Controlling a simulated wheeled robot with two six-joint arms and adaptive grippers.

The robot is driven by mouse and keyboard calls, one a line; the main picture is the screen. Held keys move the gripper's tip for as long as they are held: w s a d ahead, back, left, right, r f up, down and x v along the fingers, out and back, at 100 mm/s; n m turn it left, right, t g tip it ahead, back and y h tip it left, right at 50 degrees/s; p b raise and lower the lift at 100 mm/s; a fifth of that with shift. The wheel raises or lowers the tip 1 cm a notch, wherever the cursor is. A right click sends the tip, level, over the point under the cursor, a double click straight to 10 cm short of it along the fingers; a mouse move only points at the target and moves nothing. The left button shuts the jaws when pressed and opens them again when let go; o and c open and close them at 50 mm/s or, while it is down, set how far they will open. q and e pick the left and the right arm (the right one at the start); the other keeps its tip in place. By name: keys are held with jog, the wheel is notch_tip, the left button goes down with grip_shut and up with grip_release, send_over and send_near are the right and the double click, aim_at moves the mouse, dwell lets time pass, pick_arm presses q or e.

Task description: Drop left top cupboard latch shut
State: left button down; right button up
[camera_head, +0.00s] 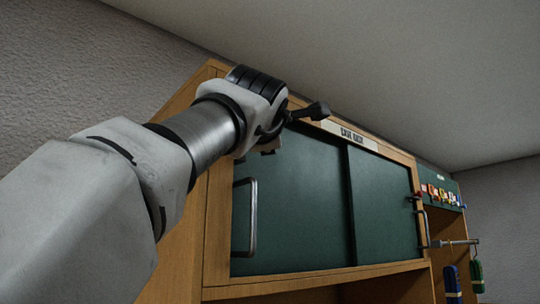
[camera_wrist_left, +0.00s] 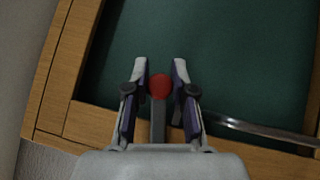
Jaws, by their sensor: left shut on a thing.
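The left top cupboard latch (camera_wrist_left: 159,88) shows in the left wrist view as a narrow grey bar with a round red knob. My left gripper (camera_wrist_left: 160,70) has its two fingers on either side of the knob and is shut on the latch. In the head view my left gripper (camera_head: 288,116) is at the cupboard's upper left corner and hides the latch there. The left green door (camera_head: 300,195) of the cupboard is closed. Whether the latch is raised or dropped I cannot tell. My right gripper is not in view.
A metal handle (camera_head: 251,218) stands out from the left door, below my gripper. The right green door (camera_head: 385,210) is beside it. A label (camera_head: 352,134) is on the wooden top rail. Further right, a rail (camera_head: 455,242) holds hanging blue and green items.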

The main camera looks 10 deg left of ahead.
pick_arm(q)
jog(key=shift+w+a+f+m+g, duration=0.1)
jog(key=shift+w+f+m+g, duration=0.05)
jog(key=shift+f+m+g, duration=0.2)
dwell(0.4)
jog(key=c, duration=1)
grip_release()
jog(key=shift+o, duration=0.2)
jog(key=shift+w+a+f, duration=0.1)
jog(key=shift+a, duration=0.3)
